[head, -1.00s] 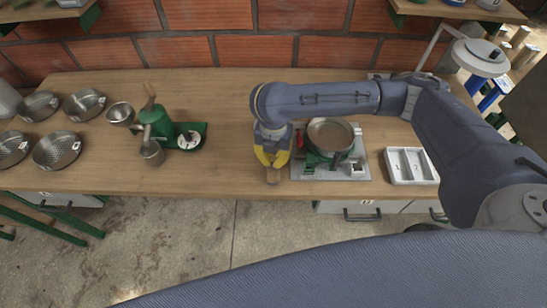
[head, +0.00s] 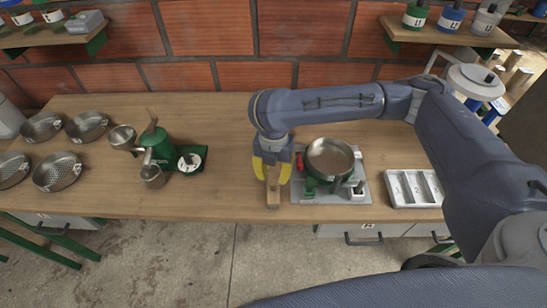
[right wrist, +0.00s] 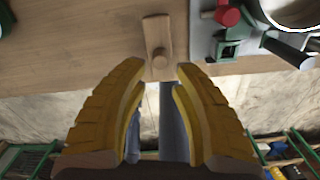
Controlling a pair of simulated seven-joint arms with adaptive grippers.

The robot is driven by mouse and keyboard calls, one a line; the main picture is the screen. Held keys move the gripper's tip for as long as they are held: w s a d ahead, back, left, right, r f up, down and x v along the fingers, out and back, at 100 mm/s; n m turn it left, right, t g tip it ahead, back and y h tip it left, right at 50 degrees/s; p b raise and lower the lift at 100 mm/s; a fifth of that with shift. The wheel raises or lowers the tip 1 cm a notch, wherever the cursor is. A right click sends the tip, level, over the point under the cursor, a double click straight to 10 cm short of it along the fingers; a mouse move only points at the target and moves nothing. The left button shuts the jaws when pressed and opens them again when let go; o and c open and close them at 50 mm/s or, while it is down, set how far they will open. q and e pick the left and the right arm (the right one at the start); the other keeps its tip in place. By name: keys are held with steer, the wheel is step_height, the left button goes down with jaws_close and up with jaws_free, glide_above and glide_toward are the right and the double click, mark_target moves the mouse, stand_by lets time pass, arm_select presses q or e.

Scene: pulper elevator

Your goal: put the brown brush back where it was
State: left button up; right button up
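The brown brush (head: 273,197) is on the wooden table near its front edge, left of the grey base plate. In the right wrist view the brush (right wrist: 157,40) shows as a narrow wooden block with a round knob, just beyond the fingertips. My right gripper (head: 272,181) has its yellow fingers spread, pointing down over the brush. In the right wrist view the gripper (right wrist: 158,70) is open, with a clear gap between the fingers and nothing gripped. My left gripper is not in view.
A round metal pan (head: 330,158) on a green stand sits on the grey plate (head: 315,196), close right of the brush. A white compartment tray (head: 413,188) is farther right. A green grinder (head: 157,145) and several metal sieves are left. The table between grinder and brush is clear.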

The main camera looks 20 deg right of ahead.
mark_target(273, 183)
step_height(273, 183, up, 7)
stand_by(0.5)
steer(key=shift+r, duration=0.1)
